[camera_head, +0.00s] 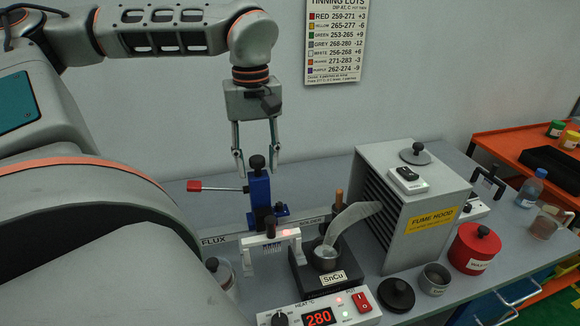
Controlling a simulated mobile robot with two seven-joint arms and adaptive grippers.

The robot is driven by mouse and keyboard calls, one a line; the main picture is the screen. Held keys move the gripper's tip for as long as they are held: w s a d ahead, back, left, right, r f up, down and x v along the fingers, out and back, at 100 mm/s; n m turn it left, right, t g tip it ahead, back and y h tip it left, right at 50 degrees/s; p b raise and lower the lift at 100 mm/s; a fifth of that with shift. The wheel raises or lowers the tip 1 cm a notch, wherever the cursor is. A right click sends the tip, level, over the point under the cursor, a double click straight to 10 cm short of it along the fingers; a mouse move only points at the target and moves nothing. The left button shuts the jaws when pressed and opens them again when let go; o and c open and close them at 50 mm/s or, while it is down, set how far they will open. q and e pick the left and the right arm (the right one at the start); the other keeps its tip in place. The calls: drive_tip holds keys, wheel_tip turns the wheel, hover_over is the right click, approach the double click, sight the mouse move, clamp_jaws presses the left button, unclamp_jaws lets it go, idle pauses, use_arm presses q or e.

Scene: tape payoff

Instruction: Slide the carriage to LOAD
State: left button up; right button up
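The blue carriage (260,192) stands upright on a grey rail (312,216). It has a black knob on top (257,162) and a red-tipped lever (195,186) pointing left. The rail shows the words FLUX and SOLDER; the carriage is near FLUX. No LOAD label shows; the rail's left end is hidden behind my arm. A white bar with a black knob and thin prongs (271,242) is in front of the carriage. My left gripper (257,165) points down, fingers apart, with the carriage's knob between the fingertips in the picture. I cannot tell whether they touch it. My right gripper is out of view.
A SnCu solder pot (327,258) with a 280 heater panel (318,317) stands right of the carriage. A grey fume hood (425,232) is beyond it. A red canister (474,248), a small metal cup (435,278) and a black lid (396,293) are at the right.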

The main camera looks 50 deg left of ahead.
use_arm(q)
drive_tip(key=shift+r+p, duration=2.3)
drive_tip(key=shift+r, duration=1.15)
